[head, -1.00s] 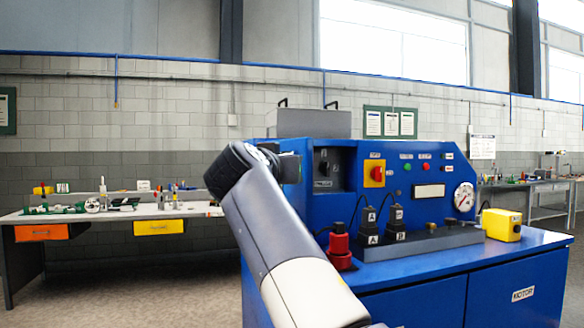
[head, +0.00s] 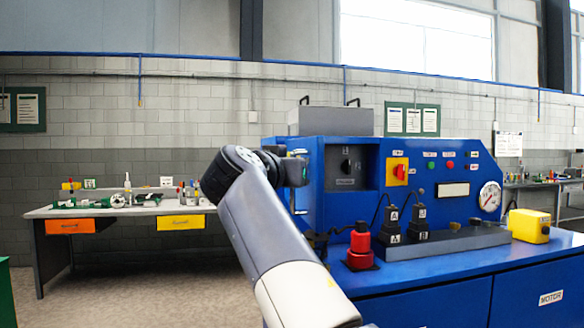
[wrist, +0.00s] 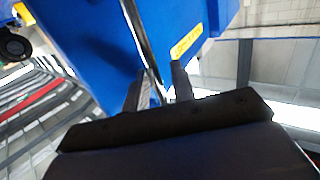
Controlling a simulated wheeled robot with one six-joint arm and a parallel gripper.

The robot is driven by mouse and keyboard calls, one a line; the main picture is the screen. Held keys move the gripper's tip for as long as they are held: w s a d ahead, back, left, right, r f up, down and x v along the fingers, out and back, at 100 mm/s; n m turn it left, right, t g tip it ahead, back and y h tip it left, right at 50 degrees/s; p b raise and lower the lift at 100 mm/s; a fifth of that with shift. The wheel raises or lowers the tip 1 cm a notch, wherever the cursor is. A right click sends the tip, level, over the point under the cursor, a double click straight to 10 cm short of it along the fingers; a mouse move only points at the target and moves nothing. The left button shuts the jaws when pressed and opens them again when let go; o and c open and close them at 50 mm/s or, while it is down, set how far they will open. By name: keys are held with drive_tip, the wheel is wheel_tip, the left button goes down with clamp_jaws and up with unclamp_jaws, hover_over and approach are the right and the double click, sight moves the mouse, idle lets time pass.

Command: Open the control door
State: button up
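The control door (head: 314,190) is a blue panel seen almost edge-on at the left end of the blue machine. It stands swung outward, and the recess (head: 345,168) beside it is uncovered, showing a dark rotary switch. My gripper (head: 297,170) is at the door's outer side in the head view, its fingertips partly hidden by my wrist. In the wrist view my two fingers (wrist: 160,75) are apart, with a thin panel edge running down between them. A blue face with a yellow label (wrist: 187,41) lies to the right. Contact cannot be told.
The machine's top ledge (head: 440,265) carries a red plug (head: 360,243), two black connectors and a yellow box (head: 529,226). A red knob on a yellow plate (head: 397,171) is right of the recess. A workbench (head: 120,210) stands behind left; floor between is clear.

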drive_tip(key=shift+s+r, duration=0.15)
drive_tip(key=b+v, duration=0.1)
drive_tip(key=v, duration=0.9)
drive_tip(key=shift+s+b, duration=0.3)
drive_tip(key=p+x, duration=0.1)
drive_tip(key=x, duration=0.9)
drive_tip(key=shift+w+r+p, duration=0.15)
drive_tip(key=shift+p, duration=0.2)
drive_tip(key=shift+w+d, duration=0.25)
drive_tip(key=shift+w, duration=0.05)
